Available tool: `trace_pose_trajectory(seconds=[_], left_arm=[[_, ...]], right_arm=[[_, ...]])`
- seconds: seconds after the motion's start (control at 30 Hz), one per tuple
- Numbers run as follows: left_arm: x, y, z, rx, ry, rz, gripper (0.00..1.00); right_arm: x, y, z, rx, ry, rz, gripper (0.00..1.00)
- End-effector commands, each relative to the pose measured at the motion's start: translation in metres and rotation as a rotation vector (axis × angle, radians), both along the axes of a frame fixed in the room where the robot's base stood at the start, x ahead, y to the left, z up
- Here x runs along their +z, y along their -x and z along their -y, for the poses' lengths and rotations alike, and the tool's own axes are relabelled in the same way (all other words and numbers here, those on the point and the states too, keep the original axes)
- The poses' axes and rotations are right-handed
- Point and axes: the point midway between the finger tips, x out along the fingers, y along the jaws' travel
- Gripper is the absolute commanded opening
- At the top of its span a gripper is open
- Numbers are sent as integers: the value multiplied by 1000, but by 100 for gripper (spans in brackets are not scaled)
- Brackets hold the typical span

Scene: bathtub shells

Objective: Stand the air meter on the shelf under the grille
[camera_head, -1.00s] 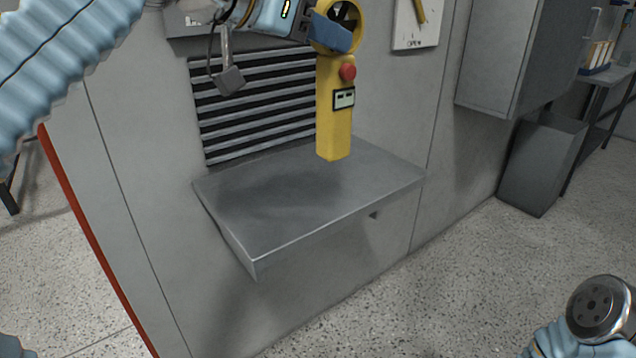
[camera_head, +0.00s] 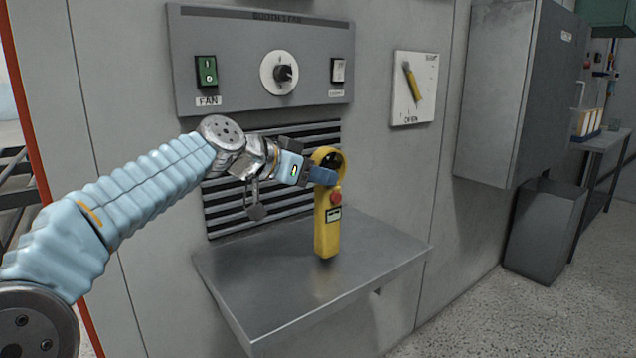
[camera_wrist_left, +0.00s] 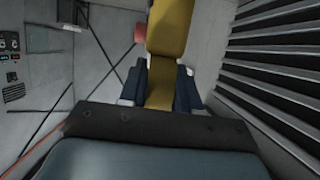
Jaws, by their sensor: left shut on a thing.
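The yellow air meter (camera_head: 327,225) has a round head with a fan, a red button and a small display. My left gripper (camera_head: 326,174) is shut on its upper part, just below the round head. In the left wrist view the meter (camera_wrist_left: 170,30) shows between the two dark fingers (camera_wrist_left: 161,84). The meter hangs upright over the grey metal shelf (camera_head: 250,290). Its lower end is close to the shelf top, and I cannot tell whether it touches. The slatted grille (camera_head: 232,208) is on the wall behind, partly hidden by my left arm. My right gripper is not in view.
A control panel (camera_head: 230,40) with switches and a knob is above the grille. A white plate with a yellow lever (camera_head: 413,87) is to the right. A grey wall cabinet (camera_head: 505,90) and a bin (camera_head: 545,225) stand farther right. The shelf top is otherwise clear.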

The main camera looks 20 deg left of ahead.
Motion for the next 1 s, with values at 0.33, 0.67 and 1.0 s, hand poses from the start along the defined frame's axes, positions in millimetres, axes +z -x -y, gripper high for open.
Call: trace_pose_trajectory(seconds=[0.33, 0.67, 1.0], left_arm=[[-11, 1, 0, 1, 1, 4, 0], [-15, 1, 0, 0, 1, 2, 56], [-11, 1, 0, 0, 1, 2, 57]], right_arm=[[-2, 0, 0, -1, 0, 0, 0], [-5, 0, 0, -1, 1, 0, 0], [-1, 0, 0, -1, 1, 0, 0]])
